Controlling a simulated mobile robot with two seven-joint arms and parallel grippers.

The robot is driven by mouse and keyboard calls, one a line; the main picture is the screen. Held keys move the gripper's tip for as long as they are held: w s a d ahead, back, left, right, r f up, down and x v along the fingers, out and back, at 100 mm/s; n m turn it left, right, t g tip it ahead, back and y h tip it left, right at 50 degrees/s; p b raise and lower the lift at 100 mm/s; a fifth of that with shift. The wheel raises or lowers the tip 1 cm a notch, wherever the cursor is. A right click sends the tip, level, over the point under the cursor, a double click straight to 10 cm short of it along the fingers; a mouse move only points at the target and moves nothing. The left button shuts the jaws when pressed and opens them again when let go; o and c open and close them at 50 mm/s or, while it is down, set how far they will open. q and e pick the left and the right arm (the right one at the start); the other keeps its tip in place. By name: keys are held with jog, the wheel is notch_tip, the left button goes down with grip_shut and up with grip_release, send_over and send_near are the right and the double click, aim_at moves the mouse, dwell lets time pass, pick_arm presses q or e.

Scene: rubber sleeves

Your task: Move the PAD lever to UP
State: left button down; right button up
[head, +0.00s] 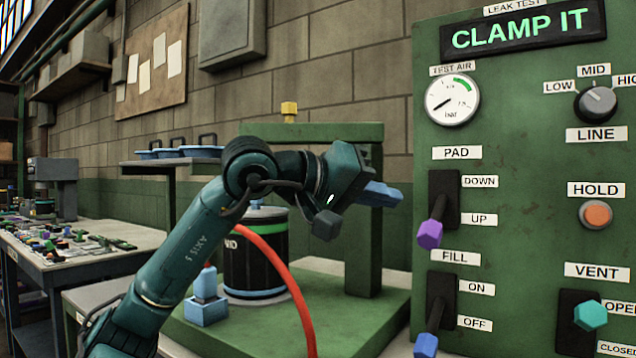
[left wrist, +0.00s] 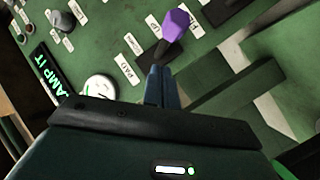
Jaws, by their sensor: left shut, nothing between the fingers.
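The PAD lever has a purple knob (head: 430,233) and sits in a dark slot plate on the green panel. The slot is labelled DOWN at its top and UP at its bottom. The knob hangs low, at the UP end. My left gripper (head: 398,196) is shut and empty, with its blue fingers pointing at the panel, left of the PAD slot and apart from the knob. In the left wrist view the purple knob (left wrist: 176,25) shows just beyond the closed fingertips (left wrist: 158,70). My right gripper is not in view.
The display (head: 522,32) reads CLAMP IT. Below PAD is the blue FILL lever (head: 426,345), low by OFF. The orange HOLD button (head: 596,214) and teal VENT knob (head: 590,315) are at right. A green frame (head: 362,262) and dark drum (head: 255,265) stand by my left arm.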

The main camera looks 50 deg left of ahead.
pick_arm(q)
jog(key=f+b+v, duration=0.1)
jog(key=b+v, duration=0.1)
jog(key=v, duration=0.8)
jog(key=shift+s+a+b, duration=0.2)
jog(key=shift+s+b, duration=0.1)
jog(key=shift+s, duration=0.05)
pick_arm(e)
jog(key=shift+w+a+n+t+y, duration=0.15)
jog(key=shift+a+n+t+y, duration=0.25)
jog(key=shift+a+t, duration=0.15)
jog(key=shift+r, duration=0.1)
